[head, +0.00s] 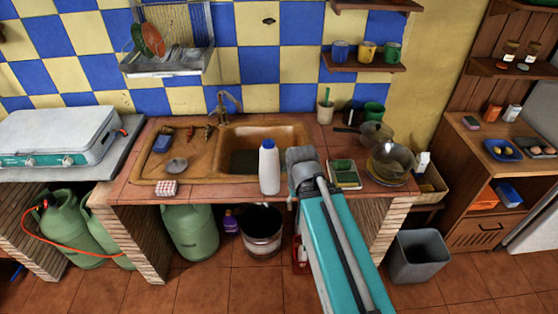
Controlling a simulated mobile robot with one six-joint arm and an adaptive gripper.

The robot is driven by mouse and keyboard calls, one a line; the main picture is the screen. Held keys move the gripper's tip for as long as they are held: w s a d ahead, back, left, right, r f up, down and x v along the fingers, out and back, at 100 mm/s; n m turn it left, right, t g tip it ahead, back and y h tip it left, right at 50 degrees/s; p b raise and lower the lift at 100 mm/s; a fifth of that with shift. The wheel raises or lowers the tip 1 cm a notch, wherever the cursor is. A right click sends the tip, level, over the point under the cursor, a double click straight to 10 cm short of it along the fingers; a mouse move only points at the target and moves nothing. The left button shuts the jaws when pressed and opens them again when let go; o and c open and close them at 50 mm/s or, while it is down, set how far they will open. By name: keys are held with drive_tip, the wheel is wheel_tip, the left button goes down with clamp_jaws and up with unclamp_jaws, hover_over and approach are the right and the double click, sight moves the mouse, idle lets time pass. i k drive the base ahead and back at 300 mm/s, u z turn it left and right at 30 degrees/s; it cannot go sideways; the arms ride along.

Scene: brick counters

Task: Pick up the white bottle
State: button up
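The white bottle (269,168) has a blue cap and looks upright at the front edge of the brick counter, in front of the sink. Its base is close to the counter's front edge. My teal and grey arm reaches up from the bottom of the head view, and its grey upper end is just right of the bottle. I cannot make out my gripper's fingers; the arm hides them or they blend with it. I cannot tell whether anything touches the bottle.
The sink (250,160) lies behind the bottle. A green-topped book or box (344,173), pans and a glass-lidded pot (390,161) crowd the right. A bucket (262,228) and a grey bin (418,256) stand on the floor.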

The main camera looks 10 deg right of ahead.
sight(270, 170)
drive_tip(key=z, duration=0.2)
drive_tip(key=i, duration=1.35)
drive_tip(key=u, duration=0.45)
